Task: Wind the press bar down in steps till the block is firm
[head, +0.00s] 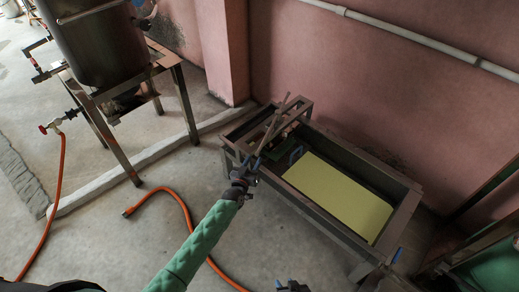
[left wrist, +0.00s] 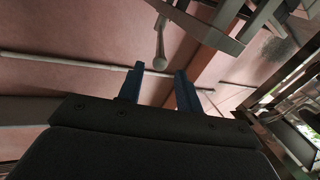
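The press bar (head: 272,128) is a thin grey rod slanting over the left end of a metal press trough (head: 330,245). A flat pale yellow block (head: 340,197) lies in the trough. My left gripper (head: 252,162) is at the bar's near lower end. In the left wrist view, its two blue fingers (left wrist: 159,88) stand apart with nothing between them. A rod with a rounded end (left wrist: 160,62), apparently the bar, shows just beyond the fingertips. My right gripper (head: 293,285) is at the bottom edge, mostly cut off, with its blue tips apart. The block's firmness cannot be seen.
A steel tank (head: 100,45) on a legged stand is at the upper left. Orange hoses (head: 178,199) lie on the floor. A pink wall (head: 370,80) with a white pipe (head: 420,38) is close behind the trough. A dark frame (head: 490,235) stands at the right.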

